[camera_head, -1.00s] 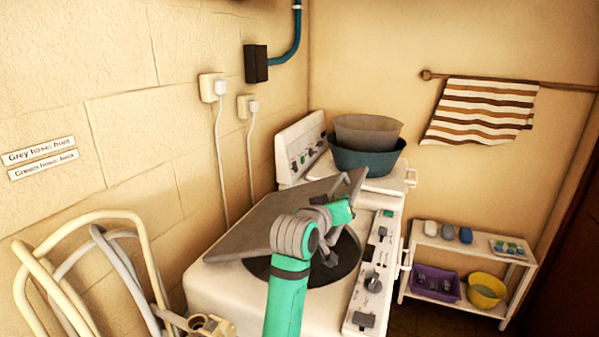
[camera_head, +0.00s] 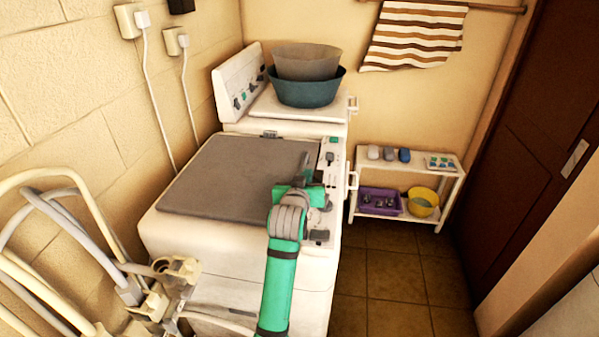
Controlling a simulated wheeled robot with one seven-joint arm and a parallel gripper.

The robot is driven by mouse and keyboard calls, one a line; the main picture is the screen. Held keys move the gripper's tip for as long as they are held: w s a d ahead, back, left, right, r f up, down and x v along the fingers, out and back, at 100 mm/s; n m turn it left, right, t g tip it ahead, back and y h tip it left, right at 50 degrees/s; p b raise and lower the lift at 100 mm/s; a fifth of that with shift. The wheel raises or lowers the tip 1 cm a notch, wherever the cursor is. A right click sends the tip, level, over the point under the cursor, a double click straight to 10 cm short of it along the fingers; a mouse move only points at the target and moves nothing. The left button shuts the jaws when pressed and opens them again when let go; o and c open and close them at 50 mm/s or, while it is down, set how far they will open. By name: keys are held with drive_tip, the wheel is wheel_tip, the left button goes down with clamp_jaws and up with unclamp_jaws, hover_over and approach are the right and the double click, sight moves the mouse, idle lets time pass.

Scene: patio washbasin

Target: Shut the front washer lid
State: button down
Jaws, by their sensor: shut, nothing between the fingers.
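The front washer (camera_head: 225,248) is the nearer white machine. Its grey lid (camera_head: 235,172) lies flat over the top of the washer, and the dark opening is hidden beneath it. My gripper (camera_head: 304,160) is shut and empty, over the right edge of the lid beside the control panel (camera_head: 331,160). I cannot tell whether it touches the lid.
A second white machine (camera_head: 345,104) stands behind, bearing a grey basin (camera_head: 305,58) inside a teal basin (camera_head: 305,90). Hoses (camera_head: 60,215) and taps crowd the left front. A low white shelf (camera_head: 455,190) stands at the right; the tiled floor before it is clear.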

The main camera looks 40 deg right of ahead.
drive_tip(key=shift+r, duration=0.1)
idle(0.3)
drive_tip(key=shift+r, duration=0.35)
drive_tip(key=s+a+r, duration=0.5)
drive_tip(key=s+a, duration=0.1)
drive_tip(key=a, duration=0.1)
drive_tip(key=shift+a+r, duration=0.25)
drive_tip(key=shift+a, duration=0.1)
drive_tip(key=shift+w, duration=0.15)
